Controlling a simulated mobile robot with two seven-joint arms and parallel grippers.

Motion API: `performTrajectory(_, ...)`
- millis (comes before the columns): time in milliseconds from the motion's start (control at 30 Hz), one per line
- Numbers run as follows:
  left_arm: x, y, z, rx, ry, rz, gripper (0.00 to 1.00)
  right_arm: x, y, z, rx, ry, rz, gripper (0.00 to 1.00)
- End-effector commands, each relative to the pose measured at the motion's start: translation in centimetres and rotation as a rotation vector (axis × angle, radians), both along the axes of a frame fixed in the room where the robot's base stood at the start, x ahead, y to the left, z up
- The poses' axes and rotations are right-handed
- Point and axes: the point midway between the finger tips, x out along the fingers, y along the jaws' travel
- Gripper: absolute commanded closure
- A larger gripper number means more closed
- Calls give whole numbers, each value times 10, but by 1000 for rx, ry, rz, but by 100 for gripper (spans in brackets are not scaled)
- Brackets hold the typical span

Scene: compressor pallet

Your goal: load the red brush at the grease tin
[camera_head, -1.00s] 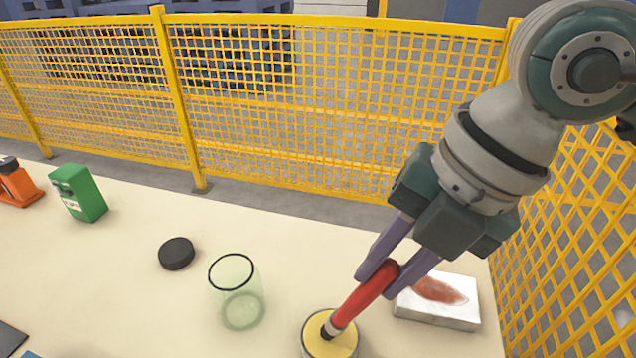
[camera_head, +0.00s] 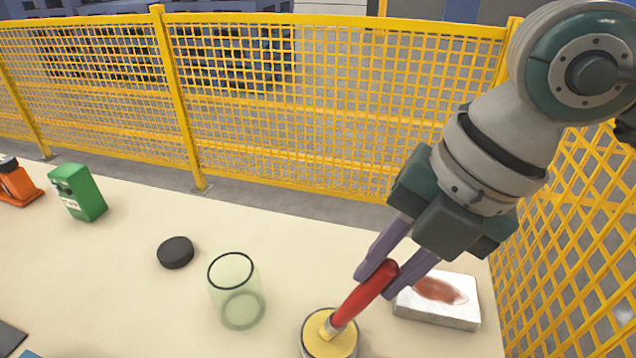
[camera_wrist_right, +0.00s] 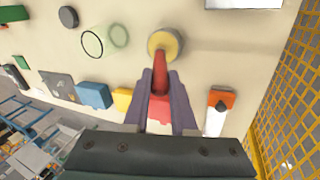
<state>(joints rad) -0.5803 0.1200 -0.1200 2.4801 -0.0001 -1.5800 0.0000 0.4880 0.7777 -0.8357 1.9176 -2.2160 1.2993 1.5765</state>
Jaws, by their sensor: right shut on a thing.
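The red brush (camera_head: 357,303) is held by its handle between the fingers of my right gripper (camera_head: 378,283). It leans with its head down and to the left, at the yellow surface of the grease tin (camera_head: 317,347). The brush head now looks yellowish, like the grease. In the right wrist view, the red handle (camera_wrist_right: 159,82) lies between the fingers and points to the round grease tin (camera_wrist_right: 155,37), where the handle hides part of the yellow. My left gripper is out of view.
A clear greenish jar (camera_head: 233,288) stands left of the tin, with a black disc (camera_head: 175,252) beyond it. A white block with a reddish-brown patch (camera_head: 437,313) lies right of the tin. A green box (camera_head: 80,194) stands farther left. A yellow mesh fence (camera_head: 300,110) runs behind.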

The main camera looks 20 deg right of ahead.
Motion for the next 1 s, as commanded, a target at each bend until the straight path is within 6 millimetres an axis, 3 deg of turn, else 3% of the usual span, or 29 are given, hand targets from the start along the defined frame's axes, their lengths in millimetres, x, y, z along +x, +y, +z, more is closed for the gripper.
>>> performTrajectory(267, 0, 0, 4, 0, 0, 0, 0, -1, -1, 3, -4, 3, -1, 100)
performTrajectory(1000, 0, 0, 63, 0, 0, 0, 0, 0, 0, 69, -1, 1, 0, 100)
